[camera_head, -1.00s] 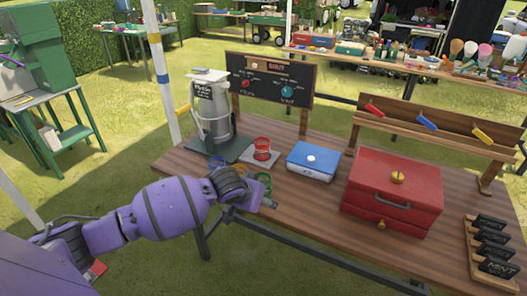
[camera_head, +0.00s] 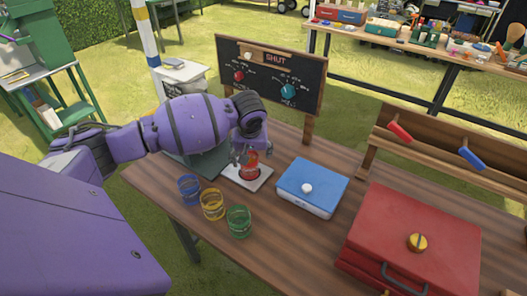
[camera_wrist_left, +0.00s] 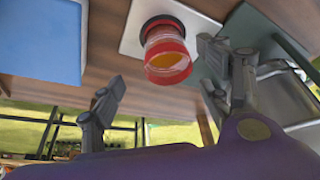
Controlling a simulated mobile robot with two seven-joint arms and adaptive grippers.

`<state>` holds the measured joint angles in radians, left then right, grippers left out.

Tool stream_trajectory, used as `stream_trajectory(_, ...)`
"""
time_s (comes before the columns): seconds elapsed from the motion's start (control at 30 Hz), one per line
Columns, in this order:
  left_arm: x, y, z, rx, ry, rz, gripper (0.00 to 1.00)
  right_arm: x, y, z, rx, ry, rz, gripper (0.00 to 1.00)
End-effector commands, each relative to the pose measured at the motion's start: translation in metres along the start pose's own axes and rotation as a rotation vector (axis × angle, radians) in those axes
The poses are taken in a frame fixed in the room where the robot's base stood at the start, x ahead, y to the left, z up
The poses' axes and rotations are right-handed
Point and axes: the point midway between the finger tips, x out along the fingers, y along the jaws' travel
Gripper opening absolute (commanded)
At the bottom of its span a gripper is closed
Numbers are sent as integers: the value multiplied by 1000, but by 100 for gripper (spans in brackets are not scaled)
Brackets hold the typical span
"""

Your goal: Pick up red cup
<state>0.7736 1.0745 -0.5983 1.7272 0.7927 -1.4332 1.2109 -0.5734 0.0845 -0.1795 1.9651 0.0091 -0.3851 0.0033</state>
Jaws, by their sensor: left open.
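The red cup (camera_head: 251,163) stands upright on a pale square plate (camera_head: 232,177) with a dark round spot, near the back of the wooden table. It also shows in the left wrist view (camera_wrist_left: 167,52), with amber colour inside. My left gripper (camera_head: 243,154) is at the cup in the head view and partly covers its left side. In the wrist view my left gripper (camera_wrist_left: 160,72) has its fingers spread, with the cup ahead of the gap and nearer the right finger. I cannot tell whether a finger touches it. My right gripper is not in view.
Blue (camera_head: 189,188), yellow (camera_head: 212,204) and green (camera_head: 238,221) cups stand in front of the plate. A blue-and-white box (camera_head: 311,187) is to the right, then a red chest (camera_head: 411,240). A chalkboard (camera_head: 270,75) stands behind. Bare tabletop lies between the green cup and chest.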

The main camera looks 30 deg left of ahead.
Motion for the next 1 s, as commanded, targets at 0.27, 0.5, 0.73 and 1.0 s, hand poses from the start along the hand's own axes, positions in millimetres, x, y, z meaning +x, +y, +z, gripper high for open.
stream_trajectory(0.27,21,-2,3,-1,-5,-4,70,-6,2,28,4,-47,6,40)
stream_trajectory(0.5,50,-8,3,0,-3,-4,70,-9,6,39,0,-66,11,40)
stream_trajectory(0.73,77,-9,4,1,-2,-1,70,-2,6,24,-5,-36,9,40)
stream_trajectory(1.0,78,-9,3,1,0,0,69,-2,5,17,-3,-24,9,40)
